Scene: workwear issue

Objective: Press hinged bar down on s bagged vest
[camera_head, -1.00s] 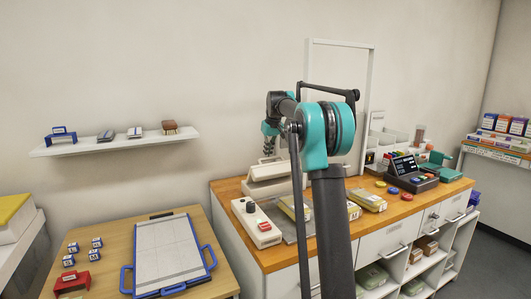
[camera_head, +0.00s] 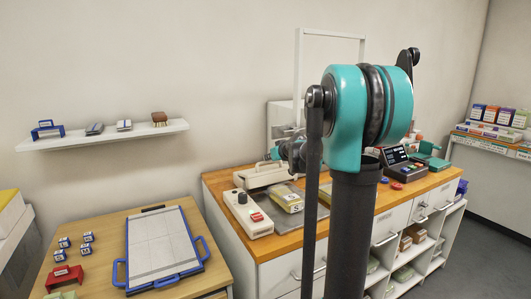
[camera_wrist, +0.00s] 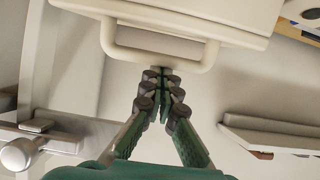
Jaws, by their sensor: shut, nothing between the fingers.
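The sealer's cream hinged bar (camera_head: 262,174) is at the back of the wooden counter, behind its control box (camera_head: 246,213). The bar and its loop handle (camera_wrist: 160,52) fill the top of the wrist view. In the head view my arm hides the fingers and part of the plate.
A dark display console (camera_head: 397,165) and coloured buttons stand farther right on the counter. A side table (camera_head: 95,220) at left holds a blue-framed board (camera_head: 163,245) and small labelled blocks. A wall shelf (camera_head: 105,138) is above it. Open wall lies between.

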